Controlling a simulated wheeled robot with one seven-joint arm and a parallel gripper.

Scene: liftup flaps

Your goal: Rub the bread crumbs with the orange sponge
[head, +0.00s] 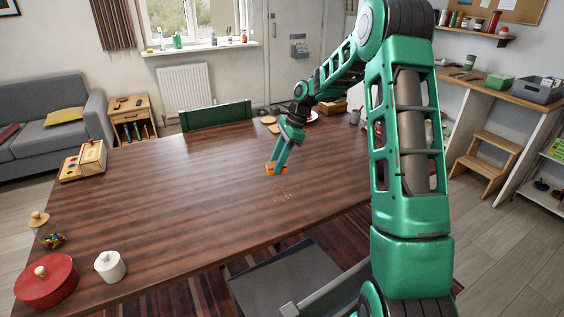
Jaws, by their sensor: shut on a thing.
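The orange sponge (270,169) is at the end of my green arm, in the middle of the dark wooden table (190,200). My gripper (277,171) is shut on the sponge and partly covers it. The sponge is at or just above the table top; I cannot tell if it touches. The bread crumbs (283,196) are small pale specks on the table, just nearer to me and slightly right of the sponge. The sponge and the crumbs appear apart.
A red pot (46,281) and a white jar (110,266) stand at the near left. A wooden box (92,158) sits at the left edge. Dishes and a plate (312,117) are at the far side. A dark chair (285,280) stands at the near edge. The table around the crumbs is clear.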

